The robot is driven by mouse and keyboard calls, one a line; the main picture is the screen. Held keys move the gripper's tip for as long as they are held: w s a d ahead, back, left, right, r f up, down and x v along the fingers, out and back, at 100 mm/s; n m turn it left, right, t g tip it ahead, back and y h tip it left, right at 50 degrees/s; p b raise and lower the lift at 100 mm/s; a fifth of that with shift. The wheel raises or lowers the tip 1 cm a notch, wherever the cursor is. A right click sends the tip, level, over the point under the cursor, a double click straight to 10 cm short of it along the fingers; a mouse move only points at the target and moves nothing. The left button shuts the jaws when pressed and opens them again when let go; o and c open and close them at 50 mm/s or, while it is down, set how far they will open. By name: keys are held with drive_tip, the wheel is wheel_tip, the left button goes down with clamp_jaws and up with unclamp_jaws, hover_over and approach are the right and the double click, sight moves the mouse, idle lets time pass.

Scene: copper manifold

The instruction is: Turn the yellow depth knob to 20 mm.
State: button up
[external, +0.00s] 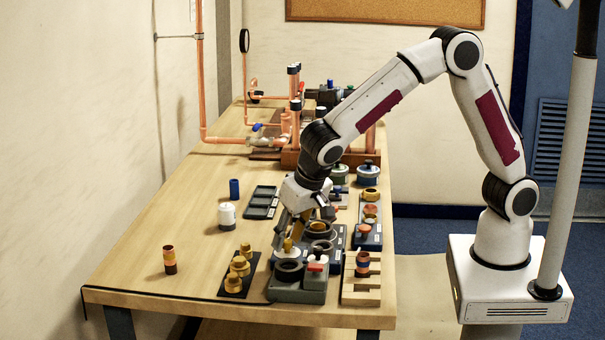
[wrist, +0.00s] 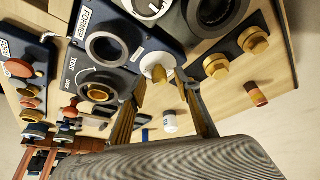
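The yellow depth knob (external: 288,245) stands on a round white base on a dark tool station at the near part of the bench. In the wrist view the yellow knob (wrist: 158,74) shows with its white base, ahead of and roughly between the fingertips. My gripper (external: 302,217) points down just above the station, close to the knob. In the wrist view my gripper (wrist: 163,88) has its two fingers apart, with nothing held between them. I cannot tell whether a finger touches the knob. No depth reading is legible.
A dark block labelled FORMER (wrist: 103,46) with round openings adjoins the knob. A grey unit with a red knob (external: 317,266) stands nearer. Brass fittings (external: 239,266) sit on a dark strip to the left. A white canister (external: 226,214) stands farther left. The left bench top is mostly clear.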

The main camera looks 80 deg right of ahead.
drive_tip(key=v, duration=0.7)
drive_tip(key=shift+r, duration=0.2)
drive_tip(key=shift+s+a, duration=0.1)
idle(0.6)
drive_tip(key=s+f+n, duration=0.1)
drive_tip(key=n, duration=0.1)
drive_tip(key=s+f+n, duration=0.1)
drive_tip(key=n, duration=0.1)
drive_tip(key=shift+s+g, duration=0.3)
drive_tip(key=shift+s, duration=0.1)
drive_tip(key=s+n, duration=0.1)
drive_tip(key=s, duration=0.1)
drive_tip(key=s+d+n, duration=0.1)
drive_tip(key=s, duration=0.1)
drive_tip(key=shift+s+d+r+n+g+y, duration=0.2)
drive_tip(key=shift+n+g+y, duration=0.1)
drive_tip(key=shift+y, duration=0.1)
drive_tip(key=s+d+r+t, duration=0.1)
drive_tip(key=s+d+r, duration=0.1)
drive_tip(key=s+d, duration=0.2)
drive_tip(key=s+d+r+n+t+y, duration=0.1)
drive_tip(key=s+d+r, duration=0.2)
drive_tip(key=s, duration=0.7)
drive_tip(key=s+d+r+t+y, duration=0.1)
drive_tip(key=s+d+r, duration=0.2)
drive_tip(key=s+d, duration=0.2)
drive_tip(key=shift+s, duration=0.95)
